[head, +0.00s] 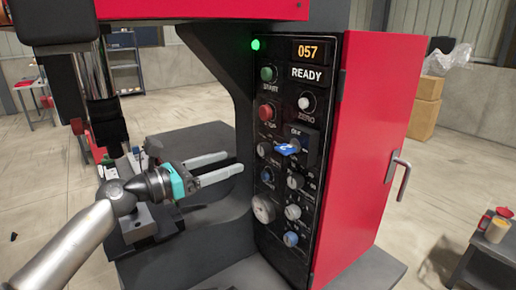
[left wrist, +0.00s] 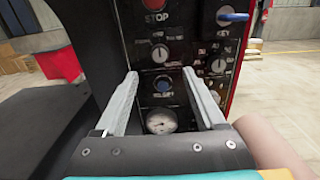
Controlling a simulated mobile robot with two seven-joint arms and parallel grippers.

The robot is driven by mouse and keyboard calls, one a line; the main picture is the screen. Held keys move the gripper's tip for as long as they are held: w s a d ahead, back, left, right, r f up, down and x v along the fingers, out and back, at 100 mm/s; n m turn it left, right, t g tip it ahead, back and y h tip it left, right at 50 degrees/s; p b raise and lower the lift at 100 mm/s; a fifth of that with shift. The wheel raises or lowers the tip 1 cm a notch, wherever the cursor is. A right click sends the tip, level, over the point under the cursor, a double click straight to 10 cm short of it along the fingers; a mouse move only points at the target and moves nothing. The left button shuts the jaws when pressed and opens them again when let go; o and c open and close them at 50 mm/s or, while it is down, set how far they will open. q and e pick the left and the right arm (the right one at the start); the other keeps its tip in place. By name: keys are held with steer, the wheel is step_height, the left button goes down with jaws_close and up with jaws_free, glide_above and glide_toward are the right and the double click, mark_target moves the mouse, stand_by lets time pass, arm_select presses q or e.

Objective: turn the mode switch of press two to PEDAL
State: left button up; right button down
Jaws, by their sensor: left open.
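The press (head: 350,170) is red and dark grey, with a black control panel on its front edge. A small selector knob (head: 265,148) sits below the red STOP button; it looks like the mode switch. My left gripper (head: 235,162) is open and empty, pointing at the panel from the left. In the left wrist view its fingertips (left wrist: 160,73) stand on either side, just below the selector, apparently without touching it. My right gripper is not in view.
A blue key (head: 287,149) juts out right of the selector. A blue knob (left wrist: 163,86) and a round gauge (left wrist: 158,122) lie below it. The display (head: 313,73) reads READY. A door handle (head: 401,175) sticks out at the right. The press bed lies below my gripper.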

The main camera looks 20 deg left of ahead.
mark_target(261, 152)
arm_select(q)
steer(key=p+x, duration=0.1)
steer(key=x, duration=0.7)
steer(key=shift+w+d+p, duration=0.1)
steer(key=shift+p, duration=0.2)
steer(key=shift+w+d, duration=0.4)
steer(key=shift+w, duration=0.1)
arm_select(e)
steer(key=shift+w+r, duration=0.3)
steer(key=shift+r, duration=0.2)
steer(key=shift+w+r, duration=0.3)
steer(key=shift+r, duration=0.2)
arm_select(q)
jaws_close()
